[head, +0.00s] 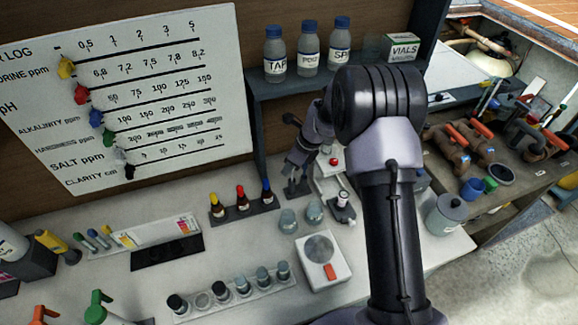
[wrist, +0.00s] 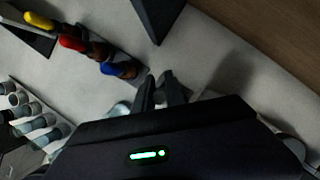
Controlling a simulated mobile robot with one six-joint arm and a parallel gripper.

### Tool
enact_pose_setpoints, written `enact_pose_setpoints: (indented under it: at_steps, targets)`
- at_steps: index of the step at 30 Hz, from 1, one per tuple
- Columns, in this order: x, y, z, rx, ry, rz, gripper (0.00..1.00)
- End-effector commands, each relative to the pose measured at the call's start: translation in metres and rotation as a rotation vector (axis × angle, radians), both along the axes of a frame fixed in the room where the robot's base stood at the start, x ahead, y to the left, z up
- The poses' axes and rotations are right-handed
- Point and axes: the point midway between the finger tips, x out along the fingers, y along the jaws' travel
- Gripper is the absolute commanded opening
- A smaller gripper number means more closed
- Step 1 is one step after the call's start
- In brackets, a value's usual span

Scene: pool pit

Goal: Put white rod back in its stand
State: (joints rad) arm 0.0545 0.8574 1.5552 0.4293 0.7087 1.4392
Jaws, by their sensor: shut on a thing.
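My gripper (head: 294,178) is low over the back of the bench, right of the dropper bottles. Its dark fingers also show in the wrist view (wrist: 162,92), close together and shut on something. The held thing is mostly hidden by the fingers, and I cannot make out the white rod's outline. A small dark base (head: 298,190) shows just under the gripper in the head view. I cannot tell whether it is the rod's stand, or whether anything touches it.
Dropper bottles with yellow, red and blue tops (head: 240,199) stand left of the gripper. Glass beakers (head: 289,220) stand in front. A white instrument with a round plate (head: 322,262) is nearer. A microscope-like device (head: 333,182) stands close on the right. A shelf (head: 335,78) overhangs behind.

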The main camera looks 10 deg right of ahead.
Motion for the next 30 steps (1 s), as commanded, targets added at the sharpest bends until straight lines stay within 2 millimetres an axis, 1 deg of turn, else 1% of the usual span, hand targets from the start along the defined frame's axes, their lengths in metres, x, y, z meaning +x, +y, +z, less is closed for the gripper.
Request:
enact_pose_setpoints:
  at_steps: [23, 24, 26, 27, 28, 30]
  targets:
    - [0.0000, 0.0000, -0.0099, 0.000, 0.000, 0.000, 0.00]
    - [0.0000, 0.0000, -0.0097, 0.000, 0.000, 0.000, 0.19]
    - [0.0000, 0.0000, -0.0095, 0.000, 0.000, 0.000, 0.31]
    - [0.0000, 0.0000, -0.0094, 0.000, 0.000, 0.000, 0.39]
    - [0.0000, 0.0000, -0.0094, 0.000, 0.000, 0.000, 0.41]
    - [0.0000, 0.0000, -0.0094, 0.000, 0.000, 0.000, 0.41]
